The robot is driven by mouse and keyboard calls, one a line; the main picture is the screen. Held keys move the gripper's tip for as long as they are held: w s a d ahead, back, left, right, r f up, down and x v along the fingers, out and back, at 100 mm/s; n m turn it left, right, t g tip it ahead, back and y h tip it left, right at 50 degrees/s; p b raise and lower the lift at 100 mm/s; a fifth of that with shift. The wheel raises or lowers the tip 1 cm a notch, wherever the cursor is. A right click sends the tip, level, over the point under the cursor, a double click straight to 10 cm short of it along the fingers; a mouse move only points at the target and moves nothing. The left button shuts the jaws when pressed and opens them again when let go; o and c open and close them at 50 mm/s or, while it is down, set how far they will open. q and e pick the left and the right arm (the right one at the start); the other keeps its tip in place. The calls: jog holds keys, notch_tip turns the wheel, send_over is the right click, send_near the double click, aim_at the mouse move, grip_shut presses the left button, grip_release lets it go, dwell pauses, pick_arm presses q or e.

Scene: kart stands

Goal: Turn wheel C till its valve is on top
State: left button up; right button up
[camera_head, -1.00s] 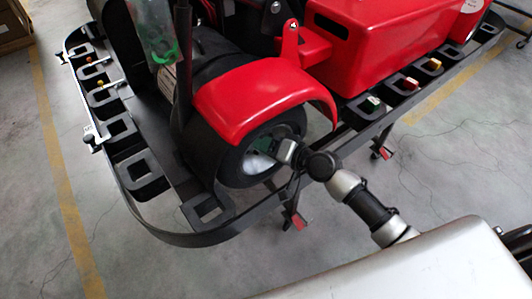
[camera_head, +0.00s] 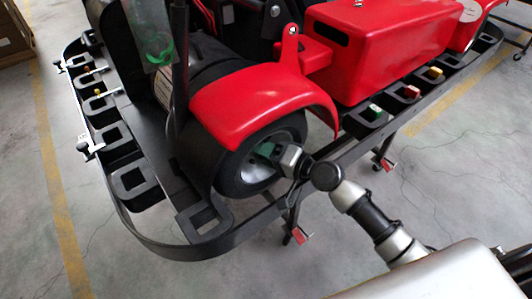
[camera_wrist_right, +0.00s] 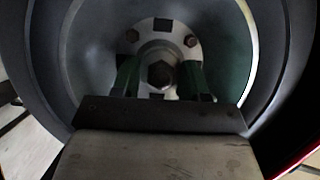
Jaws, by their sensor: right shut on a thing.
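A black-tyred wheel (camera_head: 230,178) with a grey rim sits under the red fender in the head view. No letter shows on it, so I cannot confirm from a label that it is wheel C. In the right wrist view its grey dished rim (camera_wrist_right: 85,60) surrounds a round hub (camera_wrist_right: 160,52) with bolts and a large centre nut. My right gripper (camera_head: 266,150) reaches into the wheel. Its green fingers (camera_wrist_right: 161,80) stand on either side of the hub and are shut on it. I cannot make out the valve.
The red fender (camera_head: 262,98) arches close above my right gripper. A black frame rail (camera_head: 190,246) with square holders curves around the wheel. Small coloured blocks (camera_head: 412,92) sit in holders at the right. Grey floor lies outside the frame.

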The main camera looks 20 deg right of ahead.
jog(key=o, duration=0.9)
jog(key=shift+d, duration=0.1)
jog(key=b+v, duration=0.3)
jog(key=v, duration=0.7)
jog(key=shift+s+d+f, duration=0.1)
jog(key=shift+s+d, duration=0.15)
jog(key=shift+s, duration=0.05)
